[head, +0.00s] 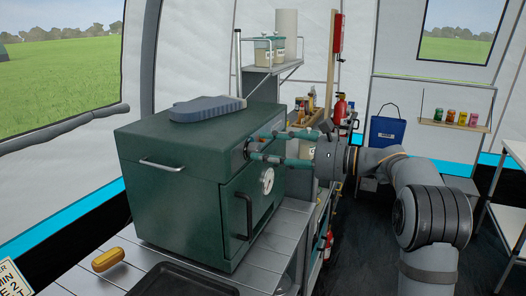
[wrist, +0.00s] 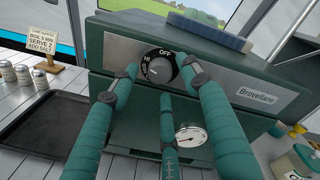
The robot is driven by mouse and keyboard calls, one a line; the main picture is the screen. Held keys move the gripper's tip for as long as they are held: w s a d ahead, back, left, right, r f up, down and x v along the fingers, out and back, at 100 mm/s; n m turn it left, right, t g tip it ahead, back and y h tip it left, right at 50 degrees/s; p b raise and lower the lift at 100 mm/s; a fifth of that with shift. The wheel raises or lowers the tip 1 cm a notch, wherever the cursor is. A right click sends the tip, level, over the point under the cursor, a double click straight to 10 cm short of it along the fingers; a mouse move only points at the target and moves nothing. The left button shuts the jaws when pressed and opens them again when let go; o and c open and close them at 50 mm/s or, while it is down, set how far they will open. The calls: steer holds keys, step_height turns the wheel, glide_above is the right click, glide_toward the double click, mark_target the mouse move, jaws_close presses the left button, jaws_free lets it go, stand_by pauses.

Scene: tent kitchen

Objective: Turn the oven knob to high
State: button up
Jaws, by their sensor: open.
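The green oven (head: 170,160) stands on a slatted metal table. Its knob (wrist: 158,70) is a grey grip on a black dial on the silver front panel. In the wrist view, OFF is printed above the knob and HI to its left. I cannot tell exactly where the pointer is set. My gripper (wrist: 159,80) has teal-wrapped fingers, spread open. One fingertip is left of the knob, one right and one below. It seems close to the panel; I cannot tell whether it touches. In the head view, my gripper (head: 263,147) reaches the oven's front from the right.
A round gauge (wrist: 189,136) sits on the oven door below the knob, and a black door handle (head: 244,216) sticks out. A grey-blue object (head: 206,108) lies on top. A dark tray (wrist: 45,125) is beside the oven. Shelves (head: 285,60) stand behind my gripper.

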steer(key=v, duration=1)
steer(key=shift+d, duration=0.25)
steer(key=x, duration=1.1)
steer(key=shift+a, duration=0.4)
steer(key=shift+w+a, duration=0.15)
steer(key=shift+w, duration=0.05)
steer(key=shift+m+p, duration=0.3)
steer(key=shift+p, duration=0.1)
steer(key=shift+s+f, duration=0.1)
